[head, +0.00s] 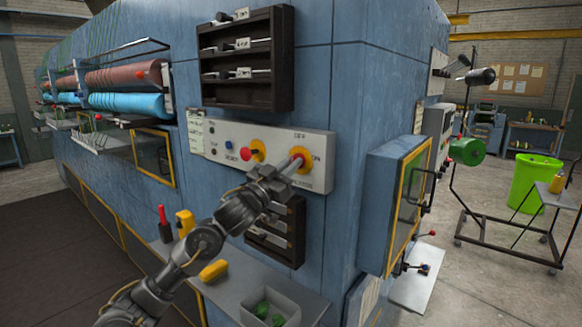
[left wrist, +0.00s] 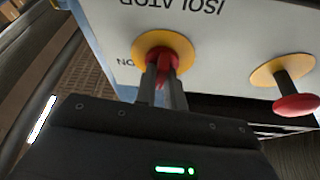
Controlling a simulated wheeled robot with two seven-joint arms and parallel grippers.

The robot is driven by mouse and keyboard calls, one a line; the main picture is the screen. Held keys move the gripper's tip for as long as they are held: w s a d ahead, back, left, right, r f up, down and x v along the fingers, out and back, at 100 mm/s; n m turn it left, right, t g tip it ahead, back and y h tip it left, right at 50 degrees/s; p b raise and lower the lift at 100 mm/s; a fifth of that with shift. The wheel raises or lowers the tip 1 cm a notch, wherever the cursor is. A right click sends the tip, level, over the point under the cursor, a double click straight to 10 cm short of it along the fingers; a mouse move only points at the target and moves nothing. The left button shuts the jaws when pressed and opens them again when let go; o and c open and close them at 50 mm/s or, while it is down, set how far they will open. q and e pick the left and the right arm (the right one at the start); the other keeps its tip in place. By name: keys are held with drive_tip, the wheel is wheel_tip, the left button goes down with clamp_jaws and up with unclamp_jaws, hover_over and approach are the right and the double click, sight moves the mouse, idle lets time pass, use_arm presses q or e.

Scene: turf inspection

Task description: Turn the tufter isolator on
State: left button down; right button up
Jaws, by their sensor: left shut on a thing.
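The tufter isolator (head: 300,153) is a red handle on a yellow disc at the right end of a pale control panel (head: 262,146). "OFF" is printed above it and "ON" to its right. My left gripper (head: 290,170) reaches up to it from the lower left. In the left wrist view, its two fingers (left wrist: 162,88) are shut on the red isolator handle (left wrist: 163,62), in front of the yellow disc. The fingers and gripper body hide part of the handle, so I cannot tell which mark it points to. My right gripper is not in view.
A red mushroom button (head: 247,154) on a yellow disc sits left of the isolator; it also shows in the left wrist view (left wrist: 296,105). Dark racks are above and below the panel. A shelf below holds a grey bin (head: 292,297). A yellow-edged box (head: 390,205) juts out at right.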

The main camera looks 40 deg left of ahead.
use_arm(q)
drive_tip(key=shift+a+r+m+g+h, duration=0.1)
drive_tip(key=shift+m+g+h, duration=0.8)
drive_tip(key=shift+m, duration=2.35)
drive_tip(key=shift+d+m+g+h, duration=0.1)
drive_tip(key=shift+m+g+h, duration=0.8)
drive_tip(key=shift+m, duration=2.4)
drive_tip(key=shift+a+r+m+g+h, duration=0.1)
drive_tip(key=shift+m+g+h, duration=0.8)
drive_tip(key=shift+m, duration=2.35)
drive_tip(key=shift+f, duration=0.1)
drive_tip(key=c, duration=1.5)
unclamp_jaws()
